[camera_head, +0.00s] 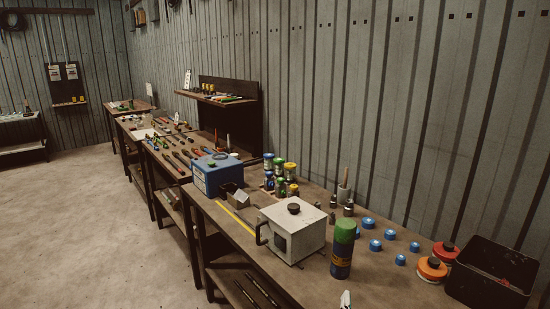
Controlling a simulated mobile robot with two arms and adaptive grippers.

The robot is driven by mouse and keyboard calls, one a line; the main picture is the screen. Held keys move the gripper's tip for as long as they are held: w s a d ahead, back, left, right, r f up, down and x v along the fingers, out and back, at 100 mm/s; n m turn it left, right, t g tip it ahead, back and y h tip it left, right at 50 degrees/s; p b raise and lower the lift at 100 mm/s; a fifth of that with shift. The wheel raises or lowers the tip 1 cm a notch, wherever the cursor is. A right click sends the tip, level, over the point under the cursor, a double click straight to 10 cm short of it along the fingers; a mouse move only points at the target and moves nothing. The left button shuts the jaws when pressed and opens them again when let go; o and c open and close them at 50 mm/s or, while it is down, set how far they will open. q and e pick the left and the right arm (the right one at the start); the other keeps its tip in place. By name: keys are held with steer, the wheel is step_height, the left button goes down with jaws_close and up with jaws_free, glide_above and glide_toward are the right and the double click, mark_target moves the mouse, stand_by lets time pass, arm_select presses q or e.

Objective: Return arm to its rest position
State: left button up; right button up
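Neither of my grippers and no arm of mine can be made out in the head view. The view looks along a row of workbenches against a corrugated metal wall. A grey-white boxy machine (306,235) with a black knob on top and a dark handle on its left stands on the nearest bench (385,284). A blue boxy machine (217,173) stands further back. I cannot tell which of them is the crimper.
A green-topped dark can (343,250) stands right of the grey-white machine. Several blue caps (376,245), orange round items (432,268) and a black bin (489,272) lie further right. A small pale item (346,299) shows at the bottom edge. The floor at left (80,220) is clear.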

steer(key=s+d+f+m+g, duration=0.2)
steer(key=s+f+m+g, duration=0.5)
steer(key=s+f+m, duration=0.75)
steer(key=s+a+f+m+g+y, duration=0.1)
steer(key=s+f+m+g+y, duration=0.15)
steer(key=s+m, duration=0.4)
steer(key=s+a+f+m+g+y, duration=0.1)
steer(key=s+m+g, duration=0.2)
steer(key=s+m, duration=0.35)
step_height(320, 180, down, 30)
steer(key=s+r+g+b, duration=0.1)
steer(key=s+b, duration=0.1)
steer(key=s, duration=0.1)
arm_select(q)
steer(key=f, duration=0.1)
steer(key=s+f, duration=0.1)
steer(key=f+b, duration=0.1)
steer(key=shift+s+a, duration=0.1)
steer(key=shift+s, duration=0.2)
arm_select(e)
steer(key=s+d+f+g, duration=0.1)
steer(key=s+d+f, duration=0.2)
steer(key=s+f, duration=1.3)
steer(key=shift+d+f, duration=0.15)
steer(key=shift+f, duration=0.05)
steer(key=shift+n+h, duration=0.25)
